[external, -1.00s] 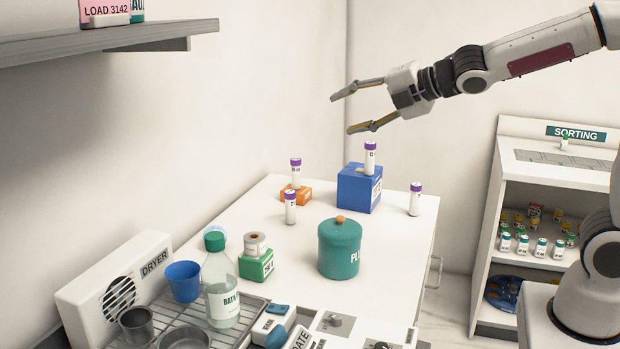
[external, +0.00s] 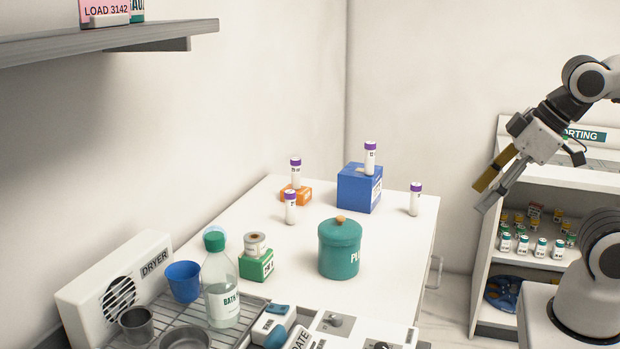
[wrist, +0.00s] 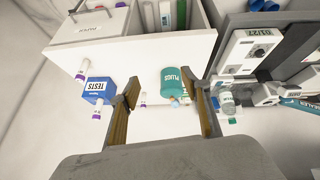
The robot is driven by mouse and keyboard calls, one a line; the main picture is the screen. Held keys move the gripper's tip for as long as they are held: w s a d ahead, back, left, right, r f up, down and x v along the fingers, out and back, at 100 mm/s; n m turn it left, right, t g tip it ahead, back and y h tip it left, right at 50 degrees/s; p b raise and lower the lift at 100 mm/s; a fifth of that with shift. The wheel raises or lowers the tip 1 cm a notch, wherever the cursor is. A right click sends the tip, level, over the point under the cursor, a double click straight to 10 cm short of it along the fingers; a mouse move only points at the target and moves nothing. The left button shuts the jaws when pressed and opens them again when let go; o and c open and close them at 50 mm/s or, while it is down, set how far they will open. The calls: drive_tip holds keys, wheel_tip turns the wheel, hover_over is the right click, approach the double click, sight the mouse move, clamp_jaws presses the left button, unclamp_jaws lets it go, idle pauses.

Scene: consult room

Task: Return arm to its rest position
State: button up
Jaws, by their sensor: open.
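My gripper (external: 490,190) hangs tilted downward in the external view, to the right of the white table (external: 395,262) and in front of the sorting shelf. In the wrist view my gripper (wrist: 165,105) shows its two fingers spread apart, with nothing held between them. The teal lidded pot (wrist: 170,92) appears between the fingers there but stands far off on the table. The arm is folded back toward its base at the right edge of the external view.
Purple-capped tubes stand on a blue box (external: 358,190), on an orange box (external: 290,197) and on the table. A teal pot (external: 339,250), a bottle (external: 221,292) and a dryer (external: 115,285) are nearer. The sorting shelf (external: 490,300) holds small vials close to my gripper.

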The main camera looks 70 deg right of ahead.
drive_tip(key=s+a, duration=0.1)
drive_tip(key=s+f+m, duration=0.1)
drive_tip(key=s, duration=0.1)
drive_tip(key=shift+a+f+g+y, duration=0.15)
drive_tip(key=shift+a+g+y, duration=0.15)
drive_tip(key=shift+a+g, duration=0.1)
